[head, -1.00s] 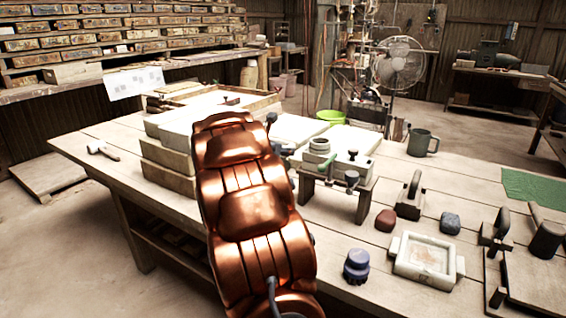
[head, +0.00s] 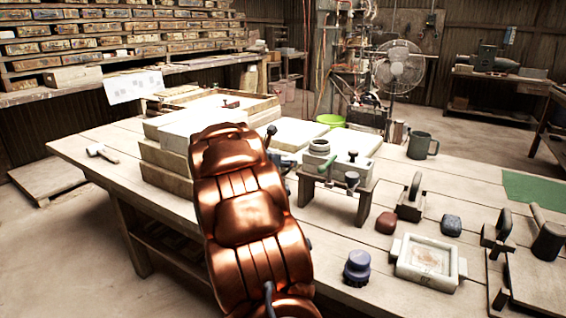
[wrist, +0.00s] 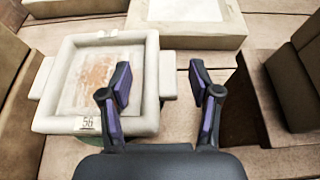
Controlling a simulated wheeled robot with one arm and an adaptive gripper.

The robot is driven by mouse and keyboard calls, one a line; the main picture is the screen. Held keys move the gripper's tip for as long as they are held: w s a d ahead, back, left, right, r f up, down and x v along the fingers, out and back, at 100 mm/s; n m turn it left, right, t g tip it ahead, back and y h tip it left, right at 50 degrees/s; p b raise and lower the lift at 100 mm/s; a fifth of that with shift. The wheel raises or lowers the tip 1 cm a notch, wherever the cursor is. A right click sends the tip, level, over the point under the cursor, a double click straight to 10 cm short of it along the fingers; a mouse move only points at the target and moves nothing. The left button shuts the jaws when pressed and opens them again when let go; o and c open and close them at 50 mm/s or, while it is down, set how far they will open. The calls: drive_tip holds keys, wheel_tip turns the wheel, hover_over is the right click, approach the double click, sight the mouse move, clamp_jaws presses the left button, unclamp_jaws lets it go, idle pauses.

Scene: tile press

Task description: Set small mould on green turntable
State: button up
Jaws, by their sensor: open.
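In the wrist view a pale square mould (wrist: 148,117) with a brown-stained hollow, side lugs and a "56" tag sits left of centre. A dark green curved edge (wrist: 62,143) shows beneath it, perhaps the green turntable; most of it is hidden. My gripper (wrist: 162,82) is open and empty. In the head view my arm hides the gripper's fingers and this spot. A similar lugged mould (head: 458,285) lies at the table's front right.
Pale slabs (head: 165,178) are stacked left of my arm. Another pale block (wrist: 190,30) lies beyond the mould.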

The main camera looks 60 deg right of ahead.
drive_tip(key=p+v, duration=0.2)
drive_tip(key=v, duration=1)
drive_tip(key=shift+s+r, duration=0.1)
drive_tip(key=s+a+f+m+g+y, duration=0.1)
drive_tip(key=s+a+f+m+y, duration=0.3)
drive_tip(key=a, duration=1.1)
drive_tip(key=s+a+f+m+g+y, duration=0.1)
drive_tip(key=s+a+f+m+y, duration=0.4)
drive_tip(key=s+a+m, duration=0.3)
drive_tip(key=s+a+f+m+g+y, duration=0.1)
drive_tip(key=s+a+f+m+y, duration=0.3)
drive_tip(key=s+a, duration=0.8)
drive_tip(key=a+m, duration=0.2)
drive_tip(key=a, duration=0.8)
drive_tip(key=shift+s+f+y, duration=0.25)
drive_tip(key=shift+f+y, duration=0.05)
drive_tip(key=shift+f, duration=0.05)
